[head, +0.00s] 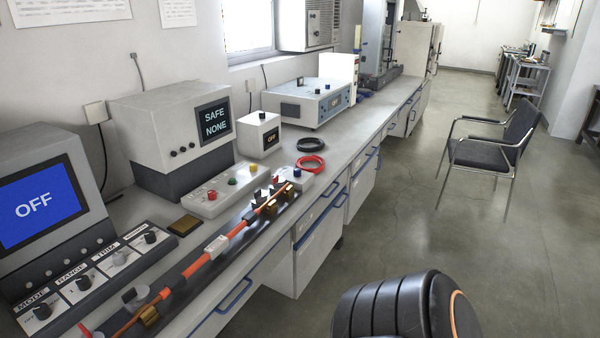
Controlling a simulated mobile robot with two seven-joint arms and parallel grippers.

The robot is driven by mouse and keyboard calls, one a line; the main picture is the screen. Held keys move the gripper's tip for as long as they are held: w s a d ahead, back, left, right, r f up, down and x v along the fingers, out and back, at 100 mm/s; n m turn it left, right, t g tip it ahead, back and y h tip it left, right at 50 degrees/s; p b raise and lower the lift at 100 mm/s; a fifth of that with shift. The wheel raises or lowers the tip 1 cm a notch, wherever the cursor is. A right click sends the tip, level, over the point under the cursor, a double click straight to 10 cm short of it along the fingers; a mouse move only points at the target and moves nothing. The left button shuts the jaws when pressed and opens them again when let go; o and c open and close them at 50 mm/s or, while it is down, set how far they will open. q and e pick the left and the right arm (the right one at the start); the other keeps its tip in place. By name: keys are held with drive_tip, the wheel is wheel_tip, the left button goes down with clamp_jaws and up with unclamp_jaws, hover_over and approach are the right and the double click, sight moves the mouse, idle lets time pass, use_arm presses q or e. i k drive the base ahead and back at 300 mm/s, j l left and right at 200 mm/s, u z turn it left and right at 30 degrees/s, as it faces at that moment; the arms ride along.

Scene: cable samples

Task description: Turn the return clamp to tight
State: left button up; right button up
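A red-orange cable sample (190,268) lies along a dark rail at the front of the bench. Brass clamp blocks (270,206) hold its far end, with small dark and red knobs beside them. No readable label shows which of these is the return clamp, and I cannot tell whether any is tight. Neither of my grippers is in view.
The near monitor (45,195) reads "OFF" above a panel of knobs (83,283). Another instrument (180,130) reads "SAFE NONE". A red cable coil (310,164) and a black one (311,145) lie on the bench.

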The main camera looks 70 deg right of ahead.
sight(279, 181)
drive_tip(key=z, duration=2)
drive_tip(key=i+l+u, duration=0.1)
drive_tip(key=u, duration=0.35)
drive_tip(key=i+l+u, duration=0.1)
drive_tip(key=u, duration=0.35)
drive_tip(key=i+l+u, duration=0.1)
drive_tip(key=l+u, duration=0.2)
drive_tip(key=l, duration=0.15)
drive_tip(key=i+l+u, duration=0.1)
drive_tip(key=l+u, duration=0.15)
drive_tip(key=l, duration=0.2)
drive_tip(key=i+l+u, duration=0.15)
drive_tip(key=l, duration=0.75)
drive_tip(key=l+u, duration=0.1)
drive_tip(key=l, duration=0.8)
drive_tip(key=i, duration=0.05)
